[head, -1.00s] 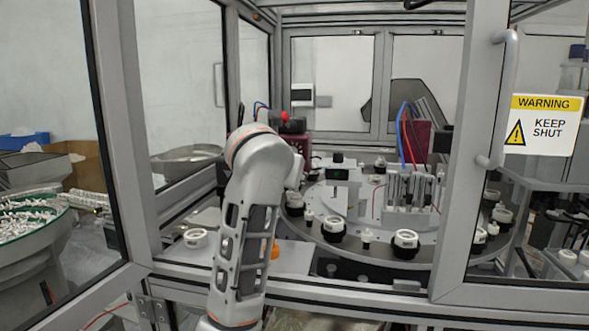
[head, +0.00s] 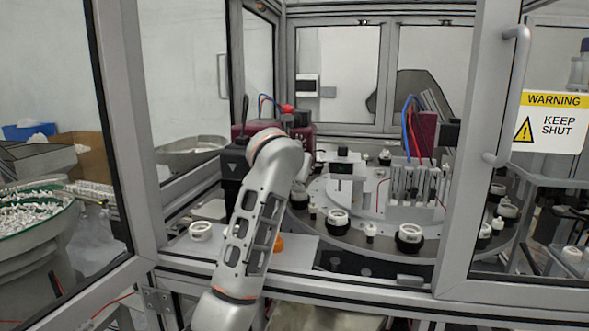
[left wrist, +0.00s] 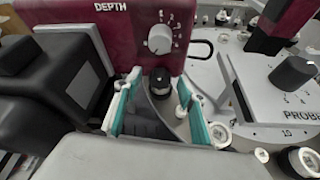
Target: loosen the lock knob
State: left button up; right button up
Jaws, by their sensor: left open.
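A short black round knob (left wrist: 158,82) stands below the white dial on the dark red DEPTH unit (left wrist: 115,20) in the left wrist view. It looks like the lock knob, though I see no label on it. My left gripper (left wrist: 159,90) is open, with its teal-lined fingers apart on either side of this knob. I see no finger clearly touching it. In the head view the red unit (head: 303,132) shows behind my left arm, and the arm hides the gripper and the knob. My right gripper is in neither view.
A white dial (left wrist: 160,40) sits just above the knob. A black block (left wrist: 45,80) is close on the left, and a PROBE plate with a black knob (left wrist: 293,72) is on the right. The round table (head: 350,238) carries several white-and-black parts. Door frames surround the opening.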

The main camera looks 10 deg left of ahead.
pick_arm(q)
jog(key=c, duration=1.1)
jog(key=n+h, duration=0.1)
jog(key=n, duration=0.1)
jog(key=n+h, duration=0.2)
jog(key=shift+a+f, duration=0.1)
jog(key=shift+a, duration=0.25)
jog(key=shift+n, duration=0.4)
jog(key=o, duration=1.1)
